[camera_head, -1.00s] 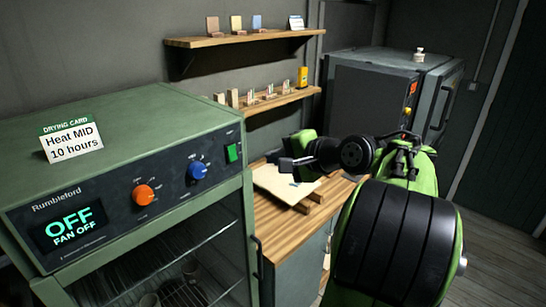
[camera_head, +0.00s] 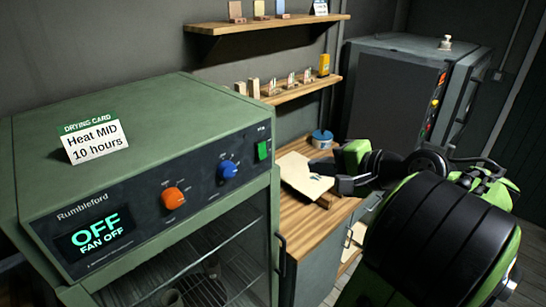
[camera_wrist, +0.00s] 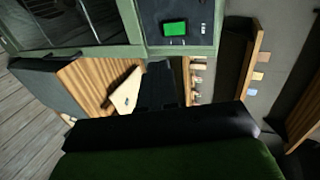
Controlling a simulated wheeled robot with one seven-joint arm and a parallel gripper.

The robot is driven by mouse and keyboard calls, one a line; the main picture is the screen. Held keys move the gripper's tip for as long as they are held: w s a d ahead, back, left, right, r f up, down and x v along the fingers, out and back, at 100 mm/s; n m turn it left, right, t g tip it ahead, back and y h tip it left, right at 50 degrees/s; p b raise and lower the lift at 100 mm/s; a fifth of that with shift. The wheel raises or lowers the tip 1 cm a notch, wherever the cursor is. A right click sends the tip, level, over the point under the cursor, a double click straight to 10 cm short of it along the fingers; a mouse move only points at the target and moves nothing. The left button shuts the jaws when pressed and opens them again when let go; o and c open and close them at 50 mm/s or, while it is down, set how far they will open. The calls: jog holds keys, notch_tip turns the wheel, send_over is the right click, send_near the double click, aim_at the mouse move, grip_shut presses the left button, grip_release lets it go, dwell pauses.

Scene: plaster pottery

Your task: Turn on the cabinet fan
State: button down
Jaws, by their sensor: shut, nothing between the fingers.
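The green drying cabinet (camera_head: 120,107) stands at the left. Its display (camera_head: 100,232) reads "OFF" and "FAN OFF". On its dark front panel are an orange knob (camera_head: 173,198), a blue knob (camera_head: 227,170) and, at the right end, a green switch (camera_head: 263,150). The switch also shows at the top of the wrist view (camera_wrist: 174,28). My gripper (camera_head: 342,187) is shut and empty, to the right of the cabinet and over the wooden counter, apart from the panel. In the wrist view, its dark fingers (camera_wrist: 160,85) point toward the cabinet side.
A card (camera_head: 95,140) on the cabinet reads "Heat MID 10 hours". The wooden counter (camera_head: 300,240) holds a pale board (camera_head: 302,177) and a blue-lidded pot (camera_head: 322,139). Shelves (camera_head: 270,24) hang on the wall behind. A grey kiln-like unit (camera_head: 400,95) stands at the back right.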

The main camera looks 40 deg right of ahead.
jog(key=b, duration=0.5)
send_near(264, 157)
jog(key=shift+x, duration=3.25)
jog(key=shift+w+f+p, duration=0.1)
jog(key=shift+w+p, duration=0.05)
jog(key=shift+p, duration=0.2)
